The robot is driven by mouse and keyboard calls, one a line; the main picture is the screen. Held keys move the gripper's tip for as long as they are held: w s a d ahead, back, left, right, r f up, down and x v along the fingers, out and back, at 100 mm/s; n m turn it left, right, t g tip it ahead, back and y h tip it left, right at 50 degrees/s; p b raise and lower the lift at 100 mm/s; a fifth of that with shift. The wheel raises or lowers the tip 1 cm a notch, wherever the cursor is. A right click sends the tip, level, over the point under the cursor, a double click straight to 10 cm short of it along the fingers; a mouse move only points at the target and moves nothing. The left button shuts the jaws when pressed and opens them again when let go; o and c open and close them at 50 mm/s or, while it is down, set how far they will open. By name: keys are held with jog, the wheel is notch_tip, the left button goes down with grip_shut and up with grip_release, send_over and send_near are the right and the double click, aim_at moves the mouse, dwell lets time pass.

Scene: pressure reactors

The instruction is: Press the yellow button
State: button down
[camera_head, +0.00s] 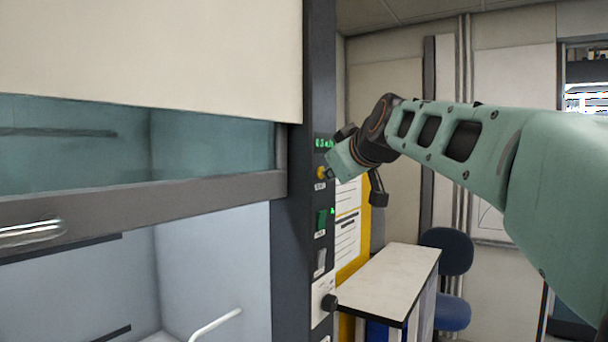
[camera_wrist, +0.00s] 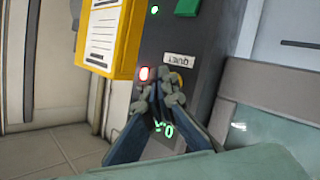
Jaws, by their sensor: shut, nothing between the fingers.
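The yellow button (camera_head: 320,172) is on the dark vertical control panel at the right edge of the fume hood, below a green digital display (camera_head: 324,142). In the wrist view the yellow button (camera_wrist: 177,78) is partly hidden behind my fingertips. My gripper (camera_wrist: 163,88) is shut and empty, with its tips right in front of the panel at the button. I cannot tell whether they touch it. A red-lit button (camera_wrist: 145,73) sits beside the yellow one, close to the other fingertip. In the head view my gripper's tips (camera_head: 330,176) are small and hard to make out.
A white label (camera_wrist: 179,60) sits next to the buttons. A green switch (camera_head: 322,219) is lower on the panel. A yellow document holder (camera_head: 354,250) hangs beside the panel. A white table (camera_head: 385,275) and blue chair (camera_head: 450,312) stand behind. The hood sash (camera_head: 160,200) is partly raised.

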jog(key=shift+s+d, duration=0.45)
jog(key=shift+d, duration=0.1)
jog(key=s+d+b, duration=0.1)
jog(key=d, duration=0.1)
jog(key=s+d+b, duration=0.1)
jog(key=s+d, duration=0.1)
dwell(0.5)
dwell(0.5)
jog(key=s+a+f+m+g+h+p, duration=0.1)
jog(key=s+f+m+g+p, duration=0.3)
jog(key=s+f, duration=2.7)
notch_tip(320, 180, down, 2)
jog(key=m+g+h, duration=0.1)
jog(key=m+g, duration=0.2)
jog(key=g, duration=0.1)
jog(key=shift+f+m+g+h+p, duration=0.2)
jog(key=shift+m+g+h+p, duration=0.1)
jog(key=shift+g+h+p, duration=0.1)
jog(key=shift+s+a, duration=0.15)
jog(key=shift+s, duration=0.05)
